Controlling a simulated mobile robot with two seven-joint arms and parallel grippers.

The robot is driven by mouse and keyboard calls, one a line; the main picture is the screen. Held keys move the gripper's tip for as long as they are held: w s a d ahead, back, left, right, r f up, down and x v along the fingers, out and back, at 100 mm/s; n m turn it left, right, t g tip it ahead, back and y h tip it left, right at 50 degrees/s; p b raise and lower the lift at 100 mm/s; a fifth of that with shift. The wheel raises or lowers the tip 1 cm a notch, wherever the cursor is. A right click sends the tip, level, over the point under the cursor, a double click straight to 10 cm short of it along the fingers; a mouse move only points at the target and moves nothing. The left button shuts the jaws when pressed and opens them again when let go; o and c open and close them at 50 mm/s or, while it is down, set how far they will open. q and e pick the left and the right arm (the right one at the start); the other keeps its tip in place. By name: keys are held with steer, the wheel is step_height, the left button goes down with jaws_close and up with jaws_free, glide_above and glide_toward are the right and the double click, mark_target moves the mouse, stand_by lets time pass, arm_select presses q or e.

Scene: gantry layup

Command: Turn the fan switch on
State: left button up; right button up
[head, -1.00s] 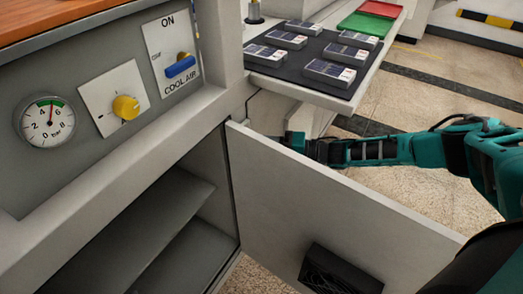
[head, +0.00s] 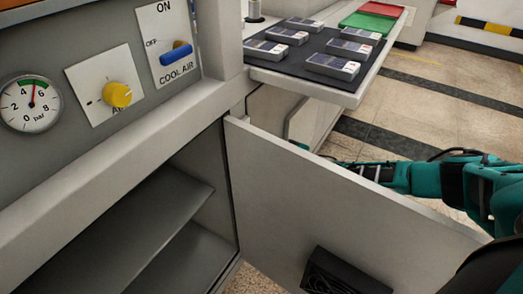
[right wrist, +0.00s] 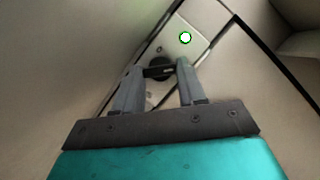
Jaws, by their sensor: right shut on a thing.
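In the right wrist view my right gripper (right wrist: 160,72) is shut on a black knob (right wrist: 158,64) on a small pale plate (right wrist: 200,35). A white lamp with a green ring (right wrist: 185,38) sits on the plate near the knob. No lettering there is readable. In the head view that gripper is hidden behind the open cabinet door (head: 310,195); only my right arm shows beyond it. A black box (head: 340,274) is fixed low on the door's near face. My left gripper is not in view.
The panel at left carries a pressure gauge (head: 31,104), a yellow knob (head: 118,94) and a blue COOL AIR switch (head: 176,54). A dark mat with several small packs (head: 332,66) lies on the shelf behind. Red (head: 381,10) and green (head: 367,21) areas lie beyond it.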

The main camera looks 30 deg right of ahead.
steer(key=shift+m+t, duration=0.4)
steer(key=shift+m, duration=0.1)
steer(key=o, duration=0.8)
steer(key=shift+f, duration=0.1)
steer(key=v, duration=1.3)
steer(key=shift+r, duration=0.2)
